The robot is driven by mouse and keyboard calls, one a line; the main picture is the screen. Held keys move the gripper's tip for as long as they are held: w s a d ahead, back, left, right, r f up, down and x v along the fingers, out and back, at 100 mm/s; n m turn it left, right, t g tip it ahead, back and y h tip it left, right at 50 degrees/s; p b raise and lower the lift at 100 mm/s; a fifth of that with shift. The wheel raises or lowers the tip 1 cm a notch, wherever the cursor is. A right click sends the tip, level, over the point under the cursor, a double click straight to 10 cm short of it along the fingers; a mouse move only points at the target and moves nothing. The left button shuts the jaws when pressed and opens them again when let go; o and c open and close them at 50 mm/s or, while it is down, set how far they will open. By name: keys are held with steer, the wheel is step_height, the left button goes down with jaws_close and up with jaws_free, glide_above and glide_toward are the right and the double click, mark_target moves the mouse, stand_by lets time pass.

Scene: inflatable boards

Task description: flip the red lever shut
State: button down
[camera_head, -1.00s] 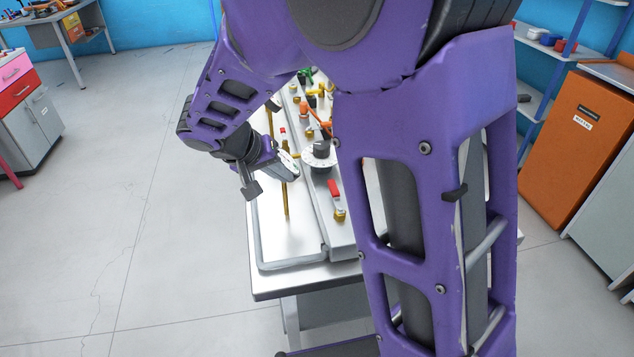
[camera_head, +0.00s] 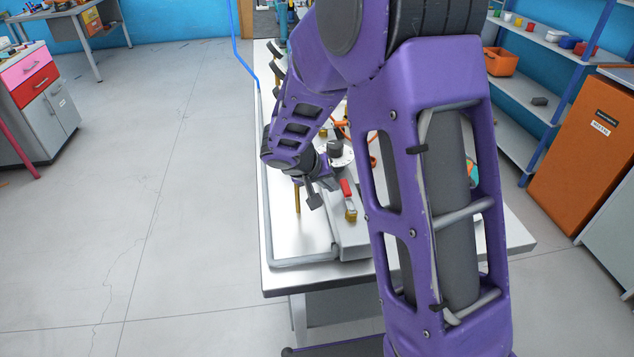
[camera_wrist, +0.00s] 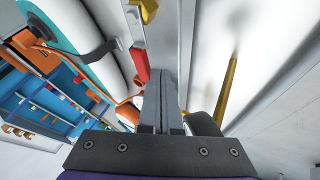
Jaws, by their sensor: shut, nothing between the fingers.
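The red lever (camera_head: 347,187) sits near the front end of the grey board on the bench, above a brass fitting (camera_head: 351,215). In the wrist view the red lever (camera_wrist: 141,62) shows just left of my fingertips. My gripper (camera_head: 329,183) is just left of the lever in the head view. In the wrist view its fingers (camera_wrist: 160,80) are together with nothing between them. I cannot tell whether they touch the lever. My arm hides much of the board behind.
A dark knob on a white dial (camera_head: 337,154) stands just behind the lever. A brass rod (camera_head: 298,198) is left of my gripper; a brass rod (camera_wrist: 228,92) also shows in the wrist view. The bench's front left surface (camera_head: 285,235) is mostly clear. An orange cabinet (camera_head: 590,140) stands at right.

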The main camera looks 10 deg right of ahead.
steer(key=shift+d, duration=0.2)
